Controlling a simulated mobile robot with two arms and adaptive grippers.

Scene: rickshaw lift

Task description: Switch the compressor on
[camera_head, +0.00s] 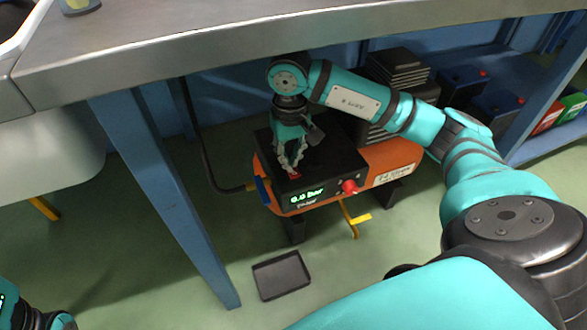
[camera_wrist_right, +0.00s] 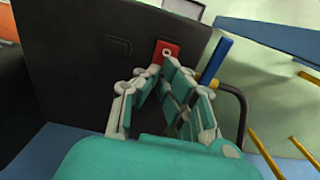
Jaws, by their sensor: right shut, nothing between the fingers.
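The compressor (camera_head: 395,160) is orange with a black top housing and stands under the workbench. A green display (camera_head: 307,196) on its front reads what looks like 0.0 bar. A red switch (camera_head: 294,175) sits on the black top, and it also shows in the right wrist view (camera_wrist_right: 166,51) with a white mark. My right gripper (camera_head: 291,170) points down at the switch with its fingers shut and empty. In the right wrist view its fingertips (camera_wrist_right: 160,68) are at the switch's near edge; whether they touch I cannot tell. My left gripper (camera_head: 60,321) shows only partly at the bottom left corner.
A red knob (camera_head: 349,187) is on the compressor's front, with a yellow valve handle (camera_head: 357,219) below. A black hose (camera_head: 205,150) runs to its left side. The bench top (camera_head: 200,45) overhangs it, and a blue leg (camera_head: 165,195) stands left. A dark tray (camera_head: 281,276) lies on the floor.

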